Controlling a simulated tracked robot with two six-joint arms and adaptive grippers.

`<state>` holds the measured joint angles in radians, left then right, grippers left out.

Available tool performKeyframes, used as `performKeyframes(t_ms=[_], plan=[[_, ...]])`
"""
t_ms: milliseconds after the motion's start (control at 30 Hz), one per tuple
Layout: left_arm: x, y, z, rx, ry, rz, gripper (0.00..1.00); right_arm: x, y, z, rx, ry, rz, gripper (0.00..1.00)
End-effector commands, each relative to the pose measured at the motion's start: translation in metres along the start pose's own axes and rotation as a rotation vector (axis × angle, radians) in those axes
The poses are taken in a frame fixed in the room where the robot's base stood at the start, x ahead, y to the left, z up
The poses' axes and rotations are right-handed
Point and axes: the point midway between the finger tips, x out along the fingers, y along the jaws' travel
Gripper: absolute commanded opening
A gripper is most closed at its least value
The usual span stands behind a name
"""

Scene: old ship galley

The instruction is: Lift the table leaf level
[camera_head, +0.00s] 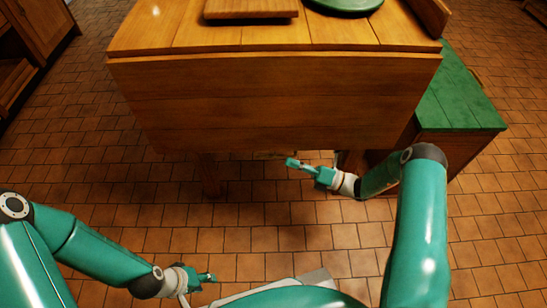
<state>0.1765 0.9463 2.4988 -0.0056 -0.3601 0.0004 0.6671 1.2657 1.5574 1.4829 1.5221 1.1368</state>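The table leaf (270,103) is a wide wooden panel hanging down at the near side of the wooden table (345,30). It slopes down from the tabletop edge, and its lower edge is free. My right gripper (291,162) is just below the leaf's lower edge, right of its middle, pointing left; I cannot tell whether it touches the leaf. My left gripper (208,278) is low at the bottom of the view, well below and apart from the leaf. The fingers of both grippers are too small to tell open from shut.
A wooden board (250,8) and a green round item (344,4) lie on the tabletop. A green-topped cabinet (457,98) stands close at the right, near my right arm. A wooden cabinet (42,25) is at the far left. The tiled floor (80,150) is clear at the left.

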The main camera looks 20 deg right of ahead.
Motion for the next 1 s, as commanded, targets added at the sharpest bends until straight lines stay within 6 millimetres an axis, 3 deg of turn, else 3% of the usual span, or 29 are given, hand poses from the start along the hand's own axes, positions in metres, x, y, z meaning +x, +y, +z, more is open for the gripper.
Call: performKeyframes(t_ms=[200, 400, 733, 900, 1000], plan=[[0.009, -0.003, 0.0, 0.0, 0.0, 0.0, 0.4, 0.04, -0.001, -0.002, -0.001, 0.003, 0.002, 0.23], [0.012, -0.004, 0.0, 0.0, 0.0, 0.0, 0.4, 0.058, -0.001, -0.001, 0.0, 0.001, 0.0, 0.23], [0.012, -0.004, 0.0, 0.0, 0.0, 0.0, 0.4, 0.062, 0.0, 0.0, 0.0, 0.0, -0.001, 0.23], [0.012, -0.004, 0.0, 0.0, 0.0, 0.0, 0.4, 0.062, 0.0, 0.0, 0.0, 0.0, -0.001, 0.0], [0.012, -0.004, 0.0, 0.0, 0.0, 0.0, 0.4, 0.061, -0.001, -0.001, 0.0, 0.0, -0.002, 0.0]])
